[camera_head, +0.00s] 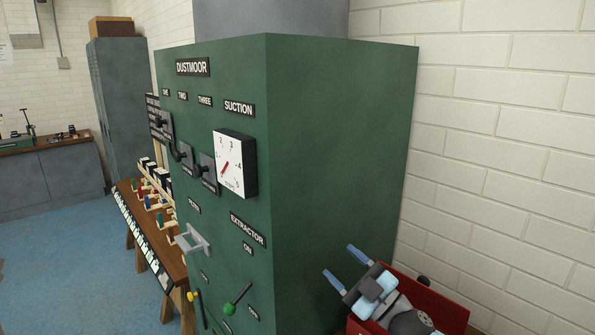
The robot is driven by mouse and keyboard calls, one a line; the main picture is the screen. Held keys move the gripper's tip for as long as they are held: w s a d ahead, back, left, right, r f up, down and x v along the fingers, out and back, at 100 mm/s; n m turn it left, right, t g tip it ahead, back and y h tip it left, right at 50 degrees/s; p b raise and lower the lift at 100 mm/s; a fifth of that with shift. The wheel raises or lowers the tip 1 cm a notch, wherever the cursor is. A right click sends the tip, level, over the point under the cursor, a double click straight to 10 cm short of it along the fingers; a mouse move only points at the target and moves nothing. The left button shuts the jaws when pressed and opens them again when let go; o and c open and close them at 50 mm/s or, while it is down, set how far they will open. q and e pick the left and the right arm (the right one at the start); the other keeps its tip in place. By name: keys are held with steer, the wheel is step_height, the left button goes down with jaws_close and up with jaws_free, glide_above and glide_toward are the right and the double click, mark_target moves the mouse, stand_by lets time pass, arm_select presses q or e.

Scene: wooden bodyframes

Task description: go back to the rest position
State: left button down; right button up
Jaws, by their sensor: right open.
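My right gripper (346,268) is at the lower right, in front of the right side of the green cabinet (340,150). Its two blue-tipped fingers are spread apart with nothing between them. Both fingers point up and to the left. My left gripper is not in view.
The cabinet, labelled DUSTMOOR, bears a suction gauge (235,164), a green-knobbed lever (236,298) and a grey handle (192,241). A red box (447,311) is beside and behind my right gripper. A wooden bench (150,238) stands left of the cabinet. Blue floor (55,260) is clear at left.

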steer(key=s+d+f+m+g+h, duration=0.2)
steer(key=s+d+f+m+h, duration=1.15)
steer(key=f+h, duration=0.3)
steer(key=s+d+f+m+g, duration=0.1)
steer(key=s+d+f+g, duration=0.3)
steer(key=s, duration=0.7)
steer(key=s+f+m+g, duration=0.1)
steer(key=s+f+g, duration=0.2)
steer(key=s+g, duration=0.55)
steer(key=w+a+f+n+t+y+p, duration=0.1)
steer(key=w+a+f+t+y+p, duration=0.2)
steer(key=a+f+t, duration=0.4)
step_height(320, 180, down, 2)
steer(key=w+t+p, duration=0.1)
steer(key=t, duration=0.2)
steer(key=shift+d, duration=0.15)
